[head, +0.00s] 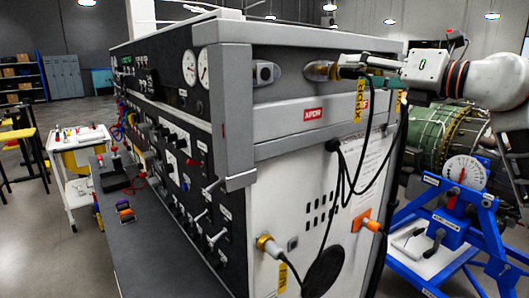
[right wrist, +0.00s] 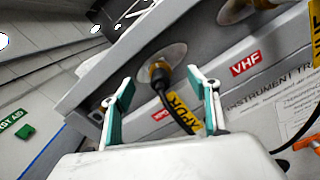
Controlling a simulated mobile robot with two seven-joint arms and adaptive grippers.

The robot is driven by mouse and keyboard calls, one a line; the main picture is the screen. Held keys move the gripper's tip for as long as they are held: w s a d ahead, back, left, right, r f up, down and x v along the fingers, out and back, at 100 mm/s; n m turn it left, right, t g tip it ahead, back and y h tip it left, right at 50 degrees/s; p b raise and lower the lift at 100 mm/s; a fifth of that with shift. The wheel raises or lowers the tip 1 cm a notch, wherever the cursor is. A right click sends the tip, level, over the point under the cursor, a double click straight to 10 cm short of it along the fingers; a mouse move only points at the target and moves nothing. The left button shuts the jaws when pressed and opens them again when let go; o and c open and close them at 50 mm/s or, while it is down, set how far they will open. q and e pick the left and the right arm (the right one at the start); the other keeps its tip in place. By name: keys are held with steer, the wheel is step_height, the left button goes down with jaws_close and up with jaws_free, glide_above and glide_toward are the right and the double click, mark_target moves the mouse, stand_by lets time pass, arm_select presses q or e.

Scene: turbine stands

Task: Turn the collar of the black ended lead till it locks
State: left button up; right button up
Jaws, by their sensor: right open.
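A brass-collared plug (right wrist: 158,74) with a black rear end and black lead sits at the round socket marked XPDR on the cabinet side. In the head view its brass collar (head: 318,71) shows at the upper right of the cabinet. I cannot tell whether the collar is locked. My right gripper (head: 372,74) is open and faces this plug. In the right wrist view its green-padded fingers (right wrist: 161,88) stand apart on either side of the plug and lead, with no clear contact on the collar. A yellow XPDR tag (right wrist: 182,115) hangs on the lead. My left gripper is out of view.
Another plug (right wrist: 236,10) sits near the VHF label. Black leads (head: 343,180) hang down the cabinet side. A brass plug (head: 268,245) and an orange fitting (head: 362,219) are lower down. A blue stand (head: 440,228) with a dial stands at the right.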

steer(key=shift+s, duration=0.1)
steer(key=shift+d, duration=0.1)
steer(key=c, duration=0.4)
steer(key=shift+s+d+r+n, duration=0.1)
steer(key=shift+s+r+n, duration=0.15)
steer(key=shift+n, duration=0.25)
steer(key=s+n, duration=0.1)
steer(key=s+d+n, duration=0.1)
steer(key=shift+s+d+f+n+b, duration=0.1)
steer(key=shift+d+f+n+b, duration=0.05)
steer(key=shift+d+n+b, duration=0.15)
steer(key=shift+s+d+f+n, duration=0.2)
steer(key=shift+d+n, duration=0.05)
steer(key=shift+n, duration=0.05)
steer(key=p+x, duration=0.2)
steer(key=x, duration=0.4)
steer(key=shift+w+a+r, duration=0.1)
steer(key=shift+w+a, duration=0.45)
steer(key=shift+w, duration=0.15)
